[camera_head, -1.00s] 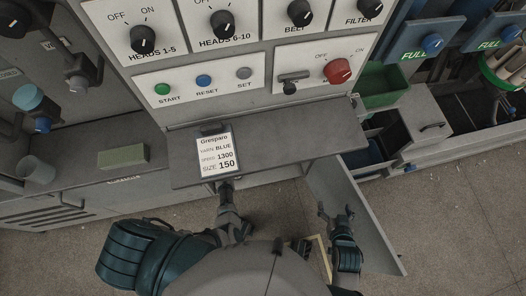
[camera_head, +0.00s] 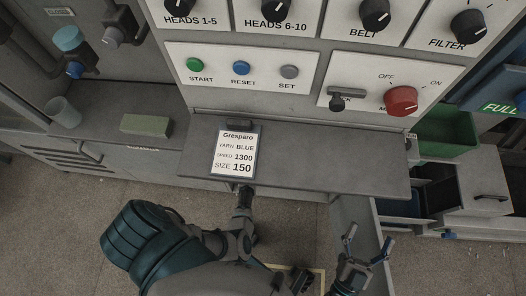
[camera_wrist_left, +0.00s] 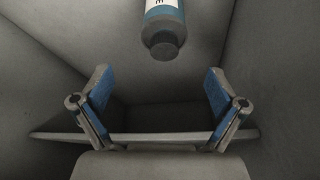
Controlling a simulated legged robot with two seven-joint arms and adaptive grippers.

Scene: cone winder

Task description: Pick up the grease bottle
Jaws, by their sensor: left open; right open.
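The bottle (camera_wrist_left: 164,26), with a blue and white label and a dark round cap, shows at the top of the left wrist view, partly cut off by the edge. My left gripper (camera_wrist_left: 158,72) is open with blue-padded fingers apart. The bottle is beyond the fingertips, and nothing is between them. In the head view the left arm reaches under the grey shelf, which hides its fingers; the bottle is not seen there. My right gripper (camera_head: 368,246) is open and empty, right of and below the shelf.
The grey shelf (camera_head: 330,165) holds a card (camera_head: 235,154) reading Gresparo, below a panel of buttons and knobs. A green block (camera_head: 146,125) and a cup (camera_head: 63,112) stand on the left counter. A green bin (camera_head: 448,132) is at the right. Grey walls surround the left gripper.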

